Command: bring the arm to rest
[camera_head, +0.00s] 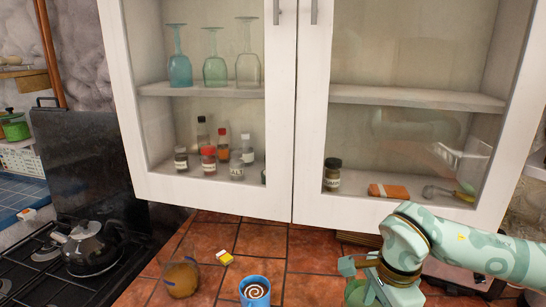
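My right arm (470,250) comes in from the right, pale green with darker bands, and bends down over the counter in front of the cabinet. My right gripper (358,280) points down and left near the bottom edge. A rounded green shape shows by its fingers; I cannot tell whether it is a separate thing or part of the gripper, nor whether the fingers are open or shut. My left arm and gripper are not in view.
A blue mug (244,290) with a swirled top, a brown-filled glass vessel (180,278) and a small yellow-and-white box (224,257) stand on the tiled counter (205,240). A closed glass-fronted cabinet (280,190) hangs above. A kettle (90,248) sits on the stove at left.

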